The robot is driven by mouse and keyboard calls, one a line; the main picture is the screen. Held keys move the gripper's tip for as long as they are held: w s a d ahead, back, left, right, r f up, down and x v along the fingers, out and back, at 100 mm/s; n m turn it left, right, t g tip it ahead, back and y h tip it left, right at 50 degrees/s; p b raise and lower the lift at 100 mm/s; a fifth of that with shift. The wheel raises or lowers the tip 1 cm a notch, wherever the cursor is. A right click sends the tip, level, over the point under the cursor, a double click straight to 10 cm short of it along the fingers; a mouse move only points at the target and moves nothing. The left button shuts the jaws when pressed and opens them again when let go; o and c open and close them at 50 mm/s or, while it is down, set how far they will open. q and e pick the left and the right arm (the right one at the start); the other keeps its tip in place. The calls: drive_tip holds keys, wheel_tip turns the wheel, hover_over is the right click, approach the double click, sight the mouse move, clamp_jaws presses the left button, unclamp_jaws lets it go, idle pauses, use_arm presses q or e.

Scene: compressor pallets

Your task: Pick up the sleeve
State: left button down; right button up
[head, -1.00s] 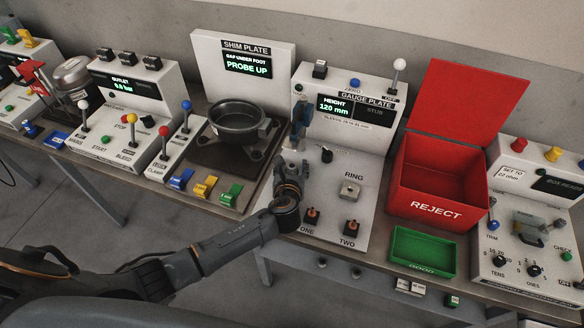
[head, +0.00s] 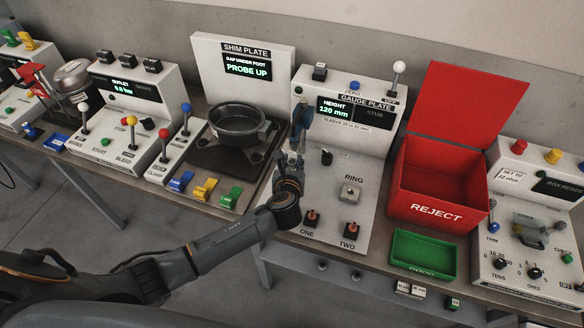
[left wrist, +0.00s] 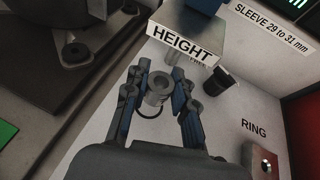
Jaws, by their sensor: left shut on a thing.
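The sleeve (left wrist: 158,88) is a short grey metal ring with a hole through it, seen in the left wrist view between my fingers. My left gripper (left wrist: 159,98) is shut on it, with a blue-padded finger on each side. In the head view my left gripper (head: 292,158) is over the left side of the gauge plate (head: 330,190), just below the blue gauge head (head: 301,116). The sleeve cannot be made out clearly there. I cannot tell whether it touches the plate. My right gripper is out of view.
The HEIGHT block (left wrist: 183,43) stands close beyond my fingertips, with a black knob (left wrist: 218,80) to its right. The shim plate's round pan (head: 238,122) is to the left. The red reject bin (head: 432,208) and green tray (head: 423,270) are to the right.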

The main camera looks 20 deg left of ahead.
use_arm(q)
drive_tip(key=s+d+r, duration=0.6)
drive_tip(key=s+r, duration=0.4)
drive_tip(key=s, duration=0.2)
drive_tip(key=shift+d+b, duration=0.3)
drive_tip(key=shift+d, duration=0.1)
drive_tip(key=shift+r, duration=0.1)
idle(0.4)
